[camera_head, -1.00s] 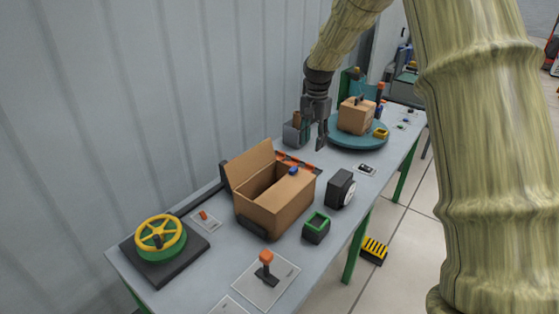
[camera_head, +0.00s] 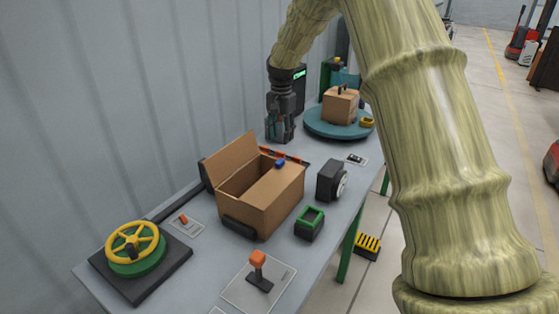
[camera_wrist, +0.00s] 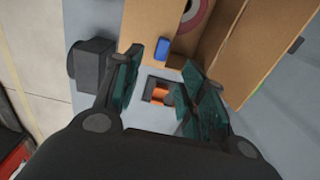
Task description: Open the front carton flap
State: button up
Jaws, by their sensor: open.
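The open-topped brown carton (camera_head: 262,207) stands mid-bench in the head view. Its back flap (camera_head: 230,160) is raised and leans toward the wall. A round reddish ring (camera_wrist: 194,14) shows inside the carton.
An orange-and-dark fixture (camera_wrist: 158,93) lies below my fingers. A turntable (camera_head: 322,127) with a small box (camera_head: 340,106) stands beyond. A dark gauge block (camera_head: 331,181), green-rimmed bin (camera_head: 310,222), lever (camera_head: 259,270) and yellow handwheel (camera_head: 133,245) are around the carton.

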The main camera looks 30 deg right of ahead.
aim_at(281, 161)
jog(key=f+p, duration=0.1)
jog(key=f, duration=0.2)
jog(key=f+p, duration=0.1)
jog(key=f, duration=0.3)
jog(key=f+p, duration=0.1)
jog(key=f, duration=0.2)
jog(key=shift+w+d+f, duration=0.1)
jog(key=shift+w+f, duration=0.25)
jog(key=shift+w, duration=0.05)
jog(key=shift+s+f, duration=0.1)
